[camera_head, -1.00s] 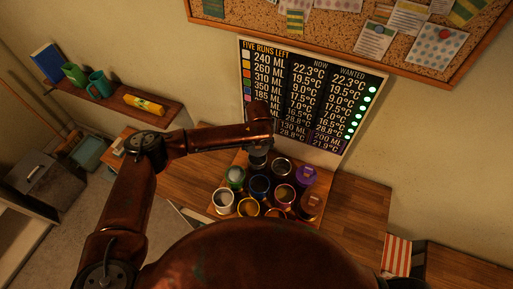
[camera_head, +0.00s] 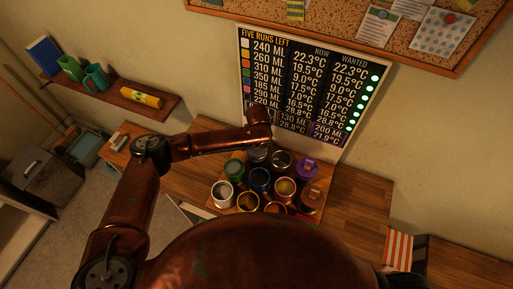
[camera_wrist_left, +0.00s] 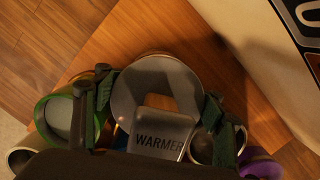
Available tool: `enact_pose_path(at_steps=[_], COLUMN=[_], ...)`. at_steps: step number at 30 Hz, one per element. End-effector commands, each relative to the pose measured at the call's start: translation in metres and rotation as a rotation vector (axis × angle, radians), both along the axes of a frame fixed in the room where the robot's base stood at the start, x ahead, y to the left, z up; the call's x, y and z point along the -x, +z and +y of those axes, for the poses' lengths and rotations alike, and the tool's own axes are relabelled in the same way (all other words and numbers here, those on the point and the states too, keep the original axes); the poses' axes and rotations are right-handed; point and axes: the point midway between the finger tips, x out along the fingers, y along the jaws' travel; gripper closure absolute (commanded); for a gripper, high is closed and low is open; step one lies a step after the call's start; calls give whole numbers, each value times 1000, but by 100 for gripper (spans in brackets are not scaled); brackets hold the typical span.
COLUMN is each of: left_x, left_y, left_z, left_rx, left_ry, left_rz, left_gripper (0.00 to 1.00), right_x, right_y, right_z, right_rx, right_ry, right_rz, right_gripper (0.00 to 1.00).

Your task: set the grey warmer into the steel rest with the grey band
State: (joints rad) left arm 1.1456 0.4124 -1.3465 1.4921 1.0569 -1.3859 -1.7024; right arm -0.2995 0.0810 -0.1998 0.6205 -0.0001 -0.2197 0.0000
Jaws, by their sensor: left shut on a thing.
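My left gripper (camera_head: 258,148) hangs at the back row of a group of cups and holders. In the left wrist view its two fingers (camera_wrist_left: 158,108) are shut on the grey warmer (camera_wrist_left: 150,90), a round grey piece with a tab marked WARMER. In the head view the arm's end mostly hides the warmer. A thin pale rim shows around the warmer's far edge in the wrist view. I cannot tell whether it belongs to the steel rest with the grey band, whose band I cannot make out. My right gripper is not in view.
A green cup (camera_head: 235,168) stands left of the gripper, a steel cup (camera_head: 281,160) right of it and a purple one (camera_head: 307,167) beyond. A blue cup (camera_head: 260,180) is in front. The board (camera_head: 290,85) rises close behind. The wooden counter (camera_head: 352,205) is clear at right.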

Motion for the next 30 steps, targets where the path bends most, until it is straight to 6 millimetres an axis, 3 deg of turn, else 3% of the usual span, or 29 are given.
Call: enact_pose_path(at_steps=[3,11,12,26,30], left_x=[2,4,4,4,2], left_y=[-17,-23,-23,-21,-19], left_z=[-1,-2,-2,-1,-1], left_rx=[3,2,3,2,2], left_ry=[0,-2,-2,-2,-1], left_rz=[7,13,13,11,8], left_gripper=[100,100,49,17,15], right_x=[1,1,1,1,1], right_y=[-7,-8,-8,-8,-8], right_z=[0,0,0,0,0], right_rx=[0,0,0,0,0], right_ry=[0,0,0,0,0], right_rz=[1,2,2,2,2], right_gripper=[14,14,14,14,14])
